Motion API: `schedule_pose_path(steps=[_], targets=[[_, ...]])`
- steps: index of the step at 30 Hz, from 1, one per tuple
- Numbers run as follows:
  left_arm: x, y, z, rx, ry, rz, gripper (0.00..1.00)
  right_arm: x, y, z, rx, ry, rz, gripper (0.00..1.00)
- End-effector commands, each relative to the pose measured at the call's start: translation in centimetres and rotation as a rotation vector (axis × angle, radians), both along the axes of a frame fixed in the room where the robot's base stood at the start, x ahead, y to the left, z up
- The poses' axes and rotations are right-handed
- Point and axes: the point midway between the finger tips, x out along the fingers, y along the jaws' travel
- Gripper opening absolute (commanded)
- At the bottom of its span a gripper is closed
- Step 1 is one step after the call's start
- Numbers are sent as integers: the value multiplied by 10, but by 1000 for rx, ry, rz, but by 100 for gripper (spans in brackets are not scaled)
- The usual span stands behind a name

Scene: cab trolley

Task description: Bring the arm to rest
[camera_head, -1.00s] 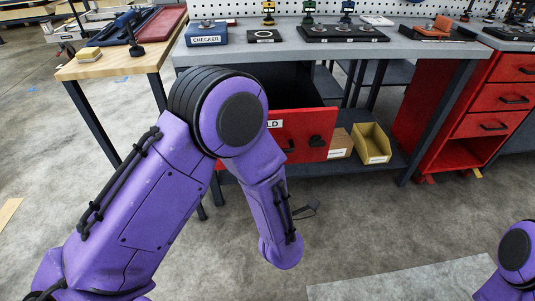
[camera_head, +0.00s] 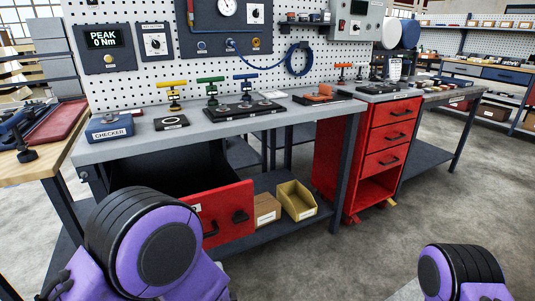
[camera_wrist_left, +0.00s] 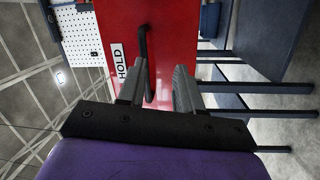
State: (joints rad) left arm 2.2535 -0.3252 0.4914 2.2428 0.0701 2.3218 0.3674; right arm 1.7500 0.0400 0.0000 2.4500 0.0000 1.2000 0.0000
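My left gripper (camera_wrist_left: 158,82) shows only in the left wrist view. Its two fingers stand apart with a gap between them, so it is open. Beyond them is a red drawer front (camera_wrist_left: 190,20) with a white HOLD label (camera_wrist_left: 118,62) and a dark bar handle (camera_wrist_left: 143,45). The handle's near end appears between the fingers; whether they touch it I cannot tell. In the head view my left arm (camera_head: 150,245) is at the lower left and my right arm (camera_head: 455,272) at the lower right. Both hands are out of that view. The red drawer (camera_head: 225,208) stands open under the bench.
The grey workbench (camera_head: 300,113) holds a blue CHECKER box (camera_head: 110,130), a black tray (camera_head: 243,110) and other fixtures. A yellow bin (camera_head: 297,200) and a cardboard box (camera_head: 266,210) sit on the lower shelf. A red cabinet (camera_head: 335,160) stands right of them. The floor in front is clear.

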Motion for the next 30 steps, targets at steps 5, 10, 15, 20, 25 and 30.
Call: schedule_pose_path(steps=[5, 10, 15, 20, 25, 30], targets=[[-14, 26, -111, 465, 621, -275, 35, 0, 0, 0, 0, 0, 0, 43], [-94, 79, -203, 638, 1101, -470, 35, 0, 0, 0, 0, 0, 0, 43], [-172, 122, -246, 644, 1393, -553, 35, 0, 0, 0, 0, 0, 0, 43], [-240, 158, -267, 582, 1580, -516, 35, 0, 0, 0, 0, 0, 0, 43], [-241, 156, -202, 583, 1578, -521, 35, 0, 0, 66, -1, -1, 0, 43], [-240, 156, -149, 583, 1576, -520, 35, 0, 0, 119, 0, 0, 0, 43]])
